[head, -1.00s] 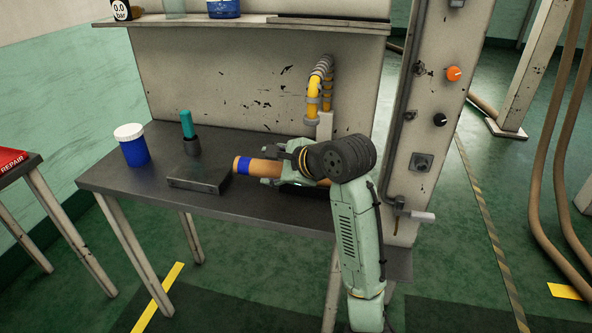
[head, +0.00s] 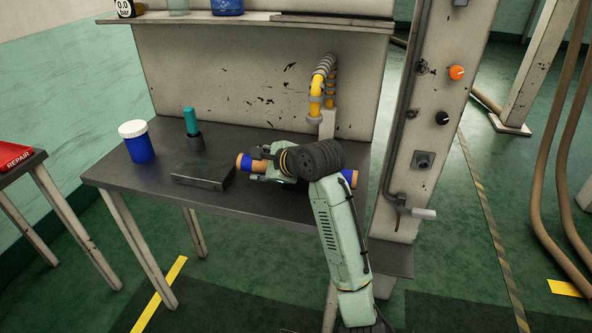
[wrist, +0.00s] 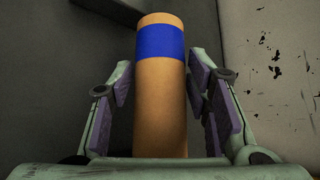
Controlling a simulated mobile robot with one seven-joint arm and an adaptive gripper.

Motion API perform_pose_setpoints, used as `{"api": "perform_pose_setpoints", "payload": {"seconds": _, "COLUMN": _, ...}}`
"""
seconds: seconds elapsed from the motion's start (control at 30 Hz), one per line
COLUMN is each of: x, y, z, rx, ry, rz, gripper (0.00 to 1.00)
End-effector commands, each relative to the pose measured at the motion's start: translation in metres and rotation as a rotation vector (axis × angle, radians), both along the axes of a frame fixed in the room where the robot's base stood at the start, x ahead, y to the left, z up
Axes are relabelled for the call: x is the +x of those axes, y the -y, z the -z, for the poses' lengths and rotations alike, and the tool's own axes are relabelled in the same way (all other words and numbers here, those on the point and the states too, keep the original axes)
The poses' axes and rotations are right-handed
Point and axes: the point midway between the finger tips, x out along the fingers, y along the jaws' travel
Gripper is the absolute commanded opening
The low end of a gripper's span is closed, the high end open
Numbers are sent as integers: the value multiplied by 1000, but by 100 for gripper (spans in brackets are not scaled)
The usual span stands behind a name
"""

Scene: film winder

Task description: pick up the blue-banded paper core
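The paper core is an orange-brown tube with blue bands (head: 244,161). It lies along the bench, with its left end showing past my gripper and its right end, also blue-banded, showing past my wrist in the head view. My gripper (head: 262,166) is over the core, hiding its middle. In the wrist view the core (wrist: 160,100) runs between the two fingers of my gripper (wrist: 161,95), whose purple pads flank it. The fingers look open, with a narrow gap at the left pad; contact at the right pad is unclear.
A dark metal block (head: 203,174) lies just left of the core. A blue jar with a white lid (head: 137,143) and a teal-handled tool (head: 191,128) stand farther left. The back panel with a yellow hose (head: 318,85) rises behind; a control post (head: 430,110) stands right.

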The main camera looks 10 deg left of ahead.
Motion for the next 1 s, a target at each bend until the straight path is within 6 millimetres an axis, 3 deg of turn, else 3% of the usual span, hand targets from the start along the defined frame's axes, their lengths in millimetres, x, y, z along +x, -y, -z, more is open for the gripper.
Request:
{"api": "perform_pose_setpoints", "payload": {"seconds": 0.5, "x": 0, "y": 0, "z": 0, "rx": 0, "ry": 0, "rz": 0, "gripper": 8}}
{"api": "perform_pose_setpoints", "payload": {"seconds": 0.8, "x": 0, "y": 0, "z": -2, "rx": 0, "ry": 1, "rz": 0, "gripper": 7}}
{"api": "perform_pose_setpoints", "payload": {"seconds": 1.0, "x": 0, "y": 0, "z": -15, "rx": 0, "ry": 3, "rz": 0, "gripper": 7}}
